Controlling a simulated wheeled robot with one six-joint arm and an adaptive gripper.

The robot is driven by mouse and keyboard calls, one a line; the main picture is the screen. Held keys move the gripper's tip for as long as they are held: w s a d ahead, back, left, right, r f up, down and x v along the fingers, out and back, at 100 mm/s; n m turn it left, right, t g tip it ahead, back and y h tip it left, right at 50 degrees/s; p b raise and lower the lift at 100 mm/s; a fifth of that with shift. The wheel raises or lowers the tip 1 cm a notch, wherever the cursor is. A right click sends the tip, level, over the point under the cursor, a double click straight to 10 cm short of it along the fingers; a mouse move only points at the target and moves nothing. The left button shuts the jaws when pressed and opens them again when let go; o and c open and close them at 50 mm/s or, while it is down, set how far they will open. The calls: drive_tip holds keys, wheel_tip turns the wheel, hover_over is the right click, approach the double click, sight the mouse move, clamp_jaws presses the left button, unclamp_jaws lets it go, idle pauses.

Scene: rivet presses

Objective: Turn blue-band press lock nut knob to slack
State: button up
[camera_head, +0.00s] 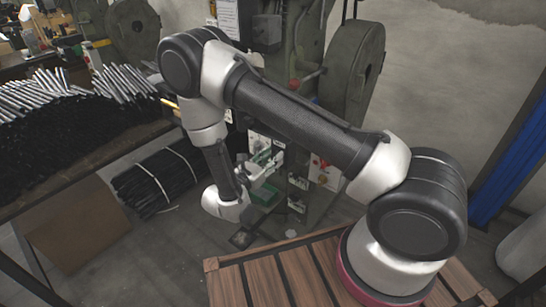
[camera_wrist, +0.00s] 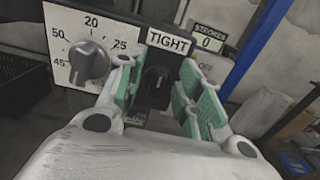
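In the wrist view a black knob (camera_wrist: 155,84) sits on a dark panel just under a white label reading TIGHT (camera_wrist: 168,43). My gripper (camera_wrist: 160,88) is open, with its green-padded fingers to the left and right of this knob. Gaps show between the pads and the knob, and the knob's lower part is partly hidden. In the head view my gripper (camera_head: 264,165) is low in front of the green press (camera_head: 298,50), and the knob cannot be made out there. No blue band is visible on the press.
A grey dial knob (camera_wrist: 89,63) on a white numbered plate is close to my left finger. A STROKES display (camera_wrist: 208,42) reading 0 is at the right. A bench with many metal rods (camera_head: 70,100) stands at the left. A wooden slatted platform (camera_head: 285,275) is below my arm.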

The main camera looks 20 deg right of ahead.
drive_tip(key=shift+w+d, duration=0.3)
drive_tip(key=shift+d, duration=0.1)
clamp_jaws()
